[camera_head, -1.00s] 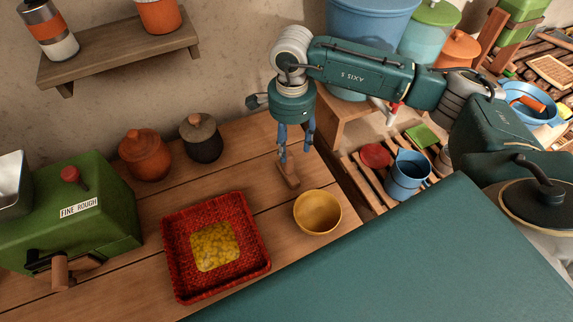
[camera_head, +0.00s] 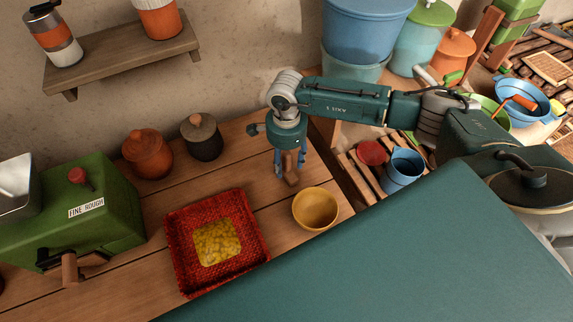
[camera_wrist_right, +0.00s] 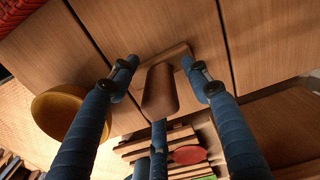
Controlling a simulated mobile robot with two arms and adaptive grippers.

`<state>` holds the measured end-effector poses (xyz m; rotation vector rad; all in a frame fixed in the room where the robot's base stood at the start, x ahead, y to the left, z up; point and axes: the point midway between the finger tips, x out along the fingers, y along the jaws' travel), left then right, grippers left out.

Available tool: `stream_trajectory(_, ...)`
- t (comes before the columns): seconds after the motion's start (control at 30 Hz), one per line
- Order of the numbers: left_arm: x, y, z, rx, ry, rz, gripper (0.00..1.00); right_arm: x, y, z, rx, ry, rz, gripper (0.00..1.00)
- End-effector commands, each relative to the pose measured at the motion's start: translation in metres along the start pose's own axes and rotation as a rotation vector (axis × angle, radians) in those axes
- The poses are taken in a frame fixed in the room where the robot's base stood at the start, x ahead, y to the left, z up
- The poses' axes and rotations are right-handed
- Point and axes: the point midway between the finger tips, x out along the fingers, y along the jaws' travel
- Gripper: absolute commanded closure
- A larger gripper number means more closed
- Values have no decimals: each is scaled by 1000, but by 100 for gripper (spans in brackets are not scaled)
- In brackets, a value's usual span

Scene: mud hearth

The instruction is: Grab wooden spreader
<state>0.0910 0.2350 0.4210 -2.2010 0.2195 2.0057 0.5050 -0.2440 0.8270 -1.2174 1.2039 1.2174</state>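The wooden spreader (camera_head: 290,171) stands on the wooden table near its right end, handle up, by the yellow bowl. In the right wrist view the spreader (camera_wrist_right: 160,92) shows a thick handle and a flat crosspiece at its foot. My right gripper (camera_head: 290,164) points down over it, with blue fingers on both sides of the handle. In the wrist view the right gripper (camera_wrist_right: 160,66) is open, with gaps between its fingers and the handle. The handle's upper part is partly hidden by the gripper in the head view. My left gripper is not in view.
The yellow bowl (camera_head: 316,208) is close to the right of the spreader. A red woven tray (camera_head: 178,262) with yellow pieces lies in front left. A dark lidded jar (camera_head: 203,140) and an orange jar (camera_head: 147,156) stand behind. A green grinder (camera_head: 105,215) is at left.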

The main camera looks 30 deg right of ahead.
Motion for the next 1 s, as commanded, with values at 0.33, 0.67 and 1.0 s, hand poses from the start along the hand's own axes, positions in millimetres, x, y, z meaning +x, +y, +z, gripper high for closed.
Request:
stream_trajectory(0.33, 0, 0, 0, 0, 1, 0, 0, -1, 0, 0, 0, 0, 0, 100)
stream_trajectory(0.67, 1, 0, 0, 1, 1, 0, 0, -3, -1, 0, 1, 0, -2, 100)
stream_trajectory(1.0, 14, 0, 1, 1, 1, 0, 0, -48, -2, 0, 0, -1, -7, 100)
